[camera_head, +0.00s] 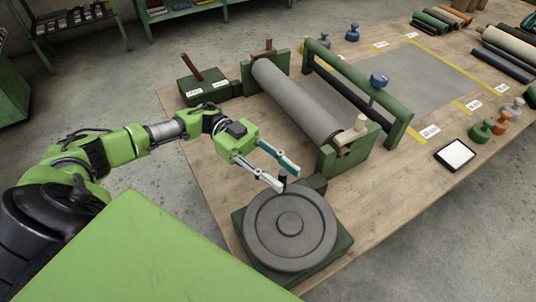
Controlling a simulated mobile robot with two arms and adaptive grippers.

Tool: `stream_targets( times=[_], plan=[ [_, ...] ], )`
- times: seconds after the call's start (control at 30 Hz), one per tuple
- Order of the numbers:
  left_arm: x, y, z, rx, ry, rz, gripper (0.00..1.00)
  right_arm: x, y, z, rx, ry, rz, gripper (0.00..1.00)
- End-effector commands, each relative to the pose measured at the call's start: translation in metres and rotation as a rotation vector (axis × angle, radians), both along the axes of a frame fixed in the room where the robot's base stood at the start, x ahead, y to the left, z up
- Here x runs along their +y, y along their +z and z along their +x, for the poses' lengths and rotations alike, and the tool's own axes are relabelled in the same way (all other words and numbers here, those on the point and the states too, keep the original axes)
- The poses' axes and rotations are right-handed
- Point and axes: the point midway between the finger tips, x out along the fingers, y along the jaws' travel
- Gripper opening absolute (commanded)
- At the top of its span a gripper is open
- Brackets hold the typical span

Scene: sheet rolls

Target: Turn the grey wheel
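The grey wheel (290,232) lies flat on a dark green base (340,243) at the near end of the wooden table. It has a raised round hub and a short dark upright handle (283,182) at its far rim. My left gripper (290,178) reaches in from the left, above the wheel's far edge. Its two fingers are spread apart, with the top of the handle between or just below their tips. I cannot tell whether either finger touches it. My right gripper is not in view.
A grey sheet roll (295,103) sits in green supports just beyond the wheel. A green crossbar frame (355,82) stands to its right. A black-framed white pad (456,155) and colored knobs (480,132) lie further right. Bare wood (205,150) shows left of the roll.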

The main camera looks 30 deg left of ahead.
Motion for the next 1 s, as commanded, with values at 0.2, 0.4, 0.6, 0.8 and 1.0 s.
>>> stream_targets(
  times=[0.2, 0.4, 0.6, 0.8, 1.0],
  plan=[
    [0.042, 0.000, 0.011, -0.002, 0.007, 0.003, 0.30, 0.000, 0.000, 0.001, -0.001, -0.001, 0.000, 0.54],
    [0.082, 0.000, 0.019, 0.000, 0.006, 0.001, 0.30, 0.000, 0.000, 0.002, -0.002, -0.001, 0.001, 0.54],
    [0.102, 0.000, 0.023, -0.002, 0.003, 0.000, 0.30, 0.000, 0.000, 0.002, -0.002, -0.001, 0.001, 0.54],
    [0.109, 0.000, 0.023, -0.001, 0.001, 0.000, 0.30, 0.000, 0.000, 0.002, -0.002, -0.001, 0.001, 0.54],
    [0.109, 0.000, 0.023, 0.000, 0.001, 0.000, 0.30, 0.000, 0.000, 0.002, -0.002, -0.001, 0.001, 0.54]
  ],
)
